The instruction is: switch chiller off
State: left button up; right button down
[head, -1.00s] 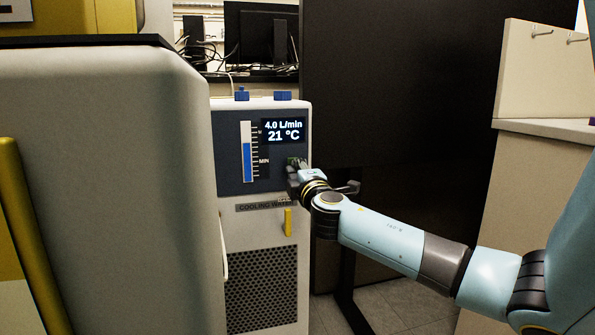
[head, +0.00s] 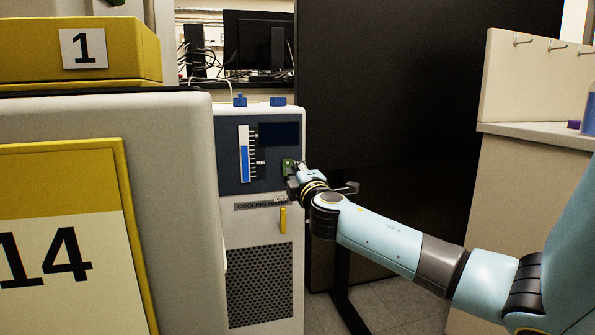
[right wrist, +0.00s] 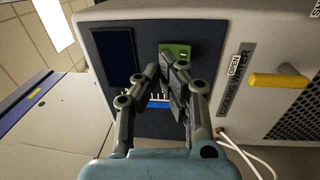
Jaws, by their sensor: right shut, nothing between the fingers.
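The chiller (head: 230,220) is a white cabinet with a dark blue front panel. Its display (head: 279,134) is dark and blank, as it also is in the right wrist view (right wrist: 115,55). A green switch (right wrist: 178,50) sits on the panel beside the display in the right wrist view; in the head view the switch (head: 288,164) is partly hidden by my gripper. My right gripper (right wrist: 168,62) is shut and empty, its fingertips at the lower edge of the switch; I cannot tell whether they touch it. My left gripper is not in view.
A yellow valve handle (head: 283,220) stands below the "COOLING WATER" label. A level gauge (head: 244,155) with blue fluid is on the panel. A large grey-white cabinet (head: 190,200) is close at left. A black panel (head: 400,120) stands behind my right arm; a counter (head: 540,135) is at right.

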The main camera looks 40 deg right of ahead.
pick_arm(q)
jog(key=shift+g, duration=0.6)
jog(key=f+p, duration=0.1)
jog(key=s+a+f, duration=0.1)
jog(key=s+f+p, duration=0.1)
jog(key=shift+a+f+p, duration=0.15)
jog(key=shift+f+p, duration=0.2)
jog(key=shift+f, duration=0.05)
pick_arm(e)
jog(key=s+a+r, duration=0.1)
jog(key=s+a, duration=0.3)
jog(key=s, duration=0.4)
jog(key=shift+a, duration=0.15)
